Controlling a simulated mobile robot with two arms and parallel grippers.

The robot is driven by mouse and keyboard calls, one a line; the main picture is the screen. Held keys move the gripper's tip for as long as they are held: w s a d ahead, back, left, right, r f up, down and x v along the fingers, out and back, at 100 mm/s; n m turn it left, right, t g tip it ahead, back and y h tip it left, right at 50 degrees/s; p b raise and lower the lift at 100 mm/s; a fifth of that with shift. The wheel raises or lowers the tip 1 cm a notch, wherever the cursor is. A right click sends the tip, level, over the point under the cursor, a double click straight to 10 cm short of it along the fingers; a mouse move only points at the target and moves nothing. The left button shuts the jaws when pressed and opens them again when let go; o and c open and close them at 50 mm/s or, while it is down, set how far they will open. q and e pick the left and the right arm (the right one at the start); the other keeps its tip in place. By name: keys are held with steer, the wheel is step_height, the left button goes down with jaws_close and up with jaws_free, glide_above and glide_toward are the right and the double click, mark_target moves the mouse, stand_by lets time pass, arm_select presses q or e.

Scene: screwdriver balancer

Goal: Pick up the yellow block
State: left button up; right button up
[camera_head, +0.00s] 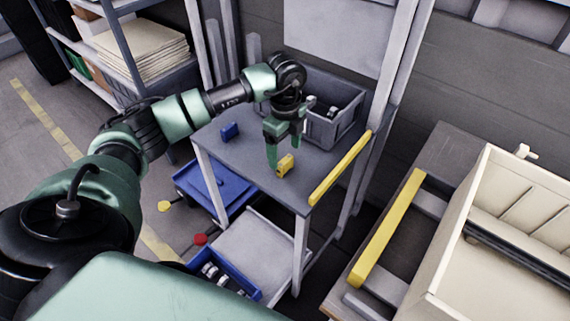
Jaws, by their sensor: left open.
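The yellow block (285,165) lies on the grey tabletop (240,168) of the workstation, near its front edge. My left gripper (284,154) points down over the table, just behind and above the block. Its green fingers are apart, with one finger to the left of the block and the other behind it. I cannot tell whether a finger touches the block. No right gripper is in view.
A blue block (229,131) lies on the table to the left. A grey bin (343,122) with parts stands at the back. A yellow bar (340,168) runs along the right edge. Blue crates (212,186) sit below. A wooden bench (447,160) stands right.

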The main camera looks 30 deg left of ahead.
mark_target(285, 160)
arm_select(q)
step_height(285, 160, down, 5)
steer(key=shift+s+f+p, duration=0.1)
steer(key=shift+s+p, duration=0.05)
steer(key=shift+p, duration=0.45)
steer(key=shift+d, duration=0.1)
steer(key=c, duration=1.4)
